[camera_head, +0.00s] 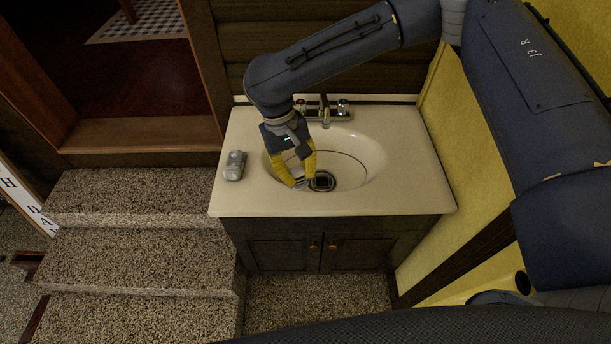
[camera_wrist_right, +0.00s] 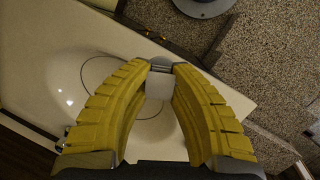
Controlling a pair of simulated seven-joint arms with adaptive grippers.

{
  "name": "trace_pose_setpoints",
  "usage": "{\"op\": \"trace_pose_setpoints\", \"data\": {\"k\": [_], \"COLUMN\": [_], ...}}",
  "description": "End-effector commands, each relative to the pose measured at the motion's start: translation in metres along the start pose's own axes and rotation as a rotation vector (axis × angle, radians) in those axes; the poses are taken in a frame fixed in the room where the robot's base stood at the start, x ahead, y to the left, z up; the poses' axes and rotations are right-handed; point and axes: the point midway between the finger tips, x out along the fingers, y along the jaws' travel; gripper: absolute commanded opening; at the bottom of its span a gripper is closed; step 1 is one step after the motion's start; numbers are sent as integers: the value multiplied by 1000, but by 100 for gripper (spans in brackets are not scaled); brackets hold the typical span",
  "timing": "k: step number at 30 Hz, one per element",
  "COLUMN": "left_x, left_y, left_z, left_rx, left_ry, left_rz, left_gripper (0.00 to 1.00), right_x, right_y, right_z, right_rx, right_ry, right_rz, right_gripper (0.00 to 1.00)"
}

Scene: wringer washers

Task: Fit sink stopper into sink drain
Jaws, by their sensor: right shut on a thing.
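The white oval sink (camera_head: 365,158) is set in a cream countertop. Its round drain (camera_head: 322,181), dark with a metal rim, is at the front of the basin. My right gripper (camera_head: 302,184), with yellow ribbed fingers, reaches down into the basin just left of the drain. In the wrist view, the right gripper (camera_wrist_right: 161,66) is shut at its tips on a small grey piece, the sink stopper (camera_wrist_right: 159,84). The fingers partly hide the stopper, and its exact tilt is unclear. The stopper appears beside the drain; its height above the basin cannot be told. My left gripper is not in view.
A faucet (camera_head: 325,110) with two handles stands behind the basin. A grey object (camera_head: 235,165) lies on the countertop left of the basin. A yellow wall (camera_head: 455,130) closes the right side. Speckled steps (camera_head: 140,235) are at the left.

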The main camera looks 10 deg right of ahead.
Motion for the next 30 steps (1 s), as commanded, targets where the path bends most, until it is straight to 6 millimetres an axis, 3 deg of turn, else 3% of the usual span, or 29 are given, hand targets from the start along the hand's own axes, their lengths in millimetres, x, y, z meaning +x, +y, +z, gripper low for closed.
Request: {"op": "trace_pose_setpoints", "data": {"k": [15,30], "left_x": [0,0], "left_y": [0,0], "left_z": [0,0], "left_rx": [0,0], "left_ry": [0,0], "left_rz": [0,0], "left_gripper": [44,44], "right_x": [54,109], "right_y": [27,73], "right_z": [-90,-152], "right_rx": [-740,-1404], "right_ry": [99,171], "right_rz": [158,300], "right_gripper": [0,0]}}
